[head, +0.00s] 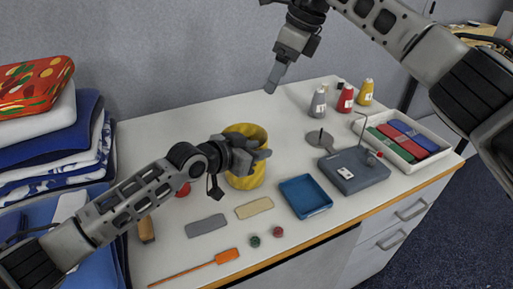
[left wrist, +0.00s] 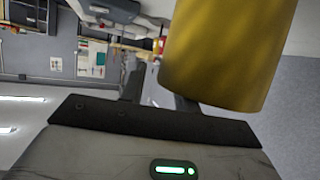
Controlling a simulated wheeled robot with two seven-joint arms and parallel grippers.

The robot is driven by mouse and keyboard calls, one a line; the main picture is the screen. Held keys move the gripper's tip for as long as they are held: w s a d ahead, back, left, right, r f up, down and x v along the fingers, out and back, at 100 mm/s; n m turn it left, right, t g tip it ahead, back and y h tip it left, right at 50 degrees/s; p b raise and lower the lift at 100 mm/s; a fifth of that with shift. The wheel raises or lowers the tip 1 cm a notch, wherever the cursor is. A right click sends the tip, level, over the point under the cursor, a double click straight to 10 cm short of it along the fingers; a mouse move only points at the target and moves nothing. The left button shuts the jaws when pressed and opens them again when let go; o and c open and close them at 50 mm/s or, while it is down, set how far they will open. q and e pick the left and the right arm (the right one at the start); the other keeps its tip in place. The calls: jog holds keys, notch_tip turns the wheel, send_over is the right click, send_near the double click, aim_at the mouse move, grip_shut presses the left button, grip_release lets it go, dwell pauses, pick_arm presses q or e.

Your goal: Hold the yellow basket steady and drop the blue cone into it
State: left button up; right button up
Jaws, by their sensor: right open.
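The yellow basket (head: 245,178) stands upright on the table, a round ribbed tub. My left gripper (head: 262,153) is at its near side and covers part of its front and rim. In the left wrist view the basket (left wrist: 225,50) is close up at the top right, and the left gripper's fingers (left wrist: 158,95) show apart, one by the basket's edge. I cannot tell whether they grip its wall. My right gripper (head: 274,78) is open and empty, high above the back of the table. I see no blue cone; the basket's inside is mostly hidden.
Grey, red and yellow bottles (head: 346,98) stand at the back right. A white tray (head: 437,158) with coloured cases, a grey box (head: 356,172) and a blue tray (head: 305,196) are on the right. An orange spatula (head: 226,257) lies in front. Folded cloths (head: 50,145) are piled left.

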pick_arm(q)
jog(key=v, duration=1.2)
